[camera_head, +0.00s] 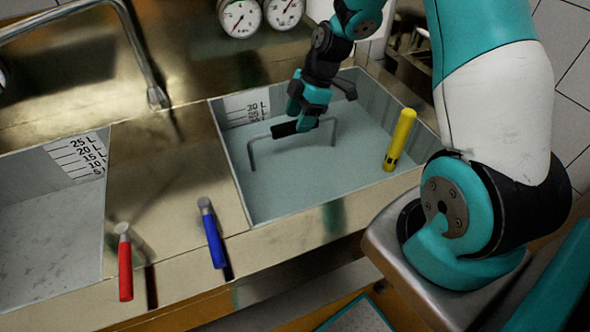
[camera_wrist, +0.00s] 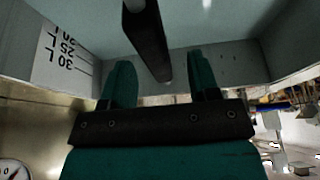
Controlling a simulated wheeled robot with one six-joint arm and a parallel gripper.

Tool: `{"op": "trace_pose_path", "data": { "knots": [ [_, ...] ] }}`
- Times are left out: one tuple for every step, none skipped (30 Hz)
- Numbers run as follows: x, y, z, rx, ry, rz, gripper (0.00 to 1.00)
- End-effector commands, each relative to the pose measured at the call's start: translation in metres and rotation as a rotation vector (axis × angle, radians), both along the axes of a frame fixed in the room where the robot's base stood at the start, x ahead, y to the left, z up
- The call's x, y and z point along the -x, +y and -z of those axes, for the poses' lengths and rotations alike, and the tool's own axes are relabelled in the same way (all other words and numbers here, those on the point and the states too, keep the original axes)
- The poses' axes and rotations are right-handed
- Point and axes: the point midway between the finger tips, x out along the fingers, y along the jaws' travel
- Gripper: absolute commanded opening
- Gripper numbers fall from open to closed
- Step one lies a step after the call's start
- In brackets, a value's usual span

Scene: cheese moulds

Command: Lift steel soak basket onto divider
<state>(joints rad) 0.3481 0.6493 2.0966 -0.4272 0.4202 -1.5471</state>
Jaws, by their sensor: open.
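The steel soak basket shows only as its raised handle (camera_head: 251,152), a bent steel bar with a dark grip (camera_head: 283,130), standing out of the right basin. The basket body is hidden below the grey-blue liquid. My gripper (camera_head: 305,120) is over the right basin at the grip. In the wrist view, the dark grip (camera_wrist: 146,38) runs between the two spread teal fingers of my gripper (camera_wrist: 161,64), with a gap visible on both sides. The divider (camera_head: 165,175) is the flat metal strip between the two basins, left of my gripper; its top is bare towards the middle.
A yellow valve handle (camera_head: 400,140) stands at the right basin's right side. Blue (camera_head: 212,235) and red (camera_head: 124,262) handles rise at the front edge. The left basin (camera_head: 45,235) looks empty. A tap (camera_head: 145,60) and gauges (camera_head: 240,17) are behind.

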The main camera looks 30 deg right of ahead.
Motion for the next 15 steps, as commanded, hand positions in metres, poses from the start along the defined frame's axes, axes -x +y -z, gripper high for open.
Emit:
{"op": "trace_pose_path", "data": {
  "knots": [
    [-0.001, 0.003, 0.011, 0.000, 0.001, -0.002, 0.55],
    [-0.002, 0.005, 0.016, 0.000, 0.002, -0.002, 0.55],
    [-0.004, 0.007, 0.022, 0.000, 0.001, -0.002, 0.55],
    [-0.005, 0.009, 0.027, 0.000, 0.001, -0.002, 0.55],
    [-0.005, 0.010, 0.032, 0.000, 0.001, -0.001, 0.55],
    [-0.006, 0.012, 0.037, 0.000, 0.001, -0.001, 0.55],
    [-0.006, 0.014, 0.040, 0.000, 0.001, -0.002, 0.55],
    [-0.006, 0.015, 0.042, 0.000, 0.001, -0.002, 0.55],
    [-0.006, 0.016, 0.043, 0.000, 0.001, -0.001, 0.55],
    [-0.006, 0.016, 0.043, 0.000, 0.001, -0.001, 0.55],
    [-0.006, 0.016, 0.042, 0.000, 0.000, -0.001, 0.55],
    [-0.007, 0.016, 0.041, 0.000, 0.000, 0.000, 0.55],
    [-0.007, 0.016, 0.041, 0.000, 0.000, 0.000, 0.55],
    [-0.006, 0.016, 0.041, 0.000, 0.000, 0.000, 0.55],
    [-0.006, 0.016, 0.040, 0.000, 0.000, 0.000, 0.55]
  ]
}}
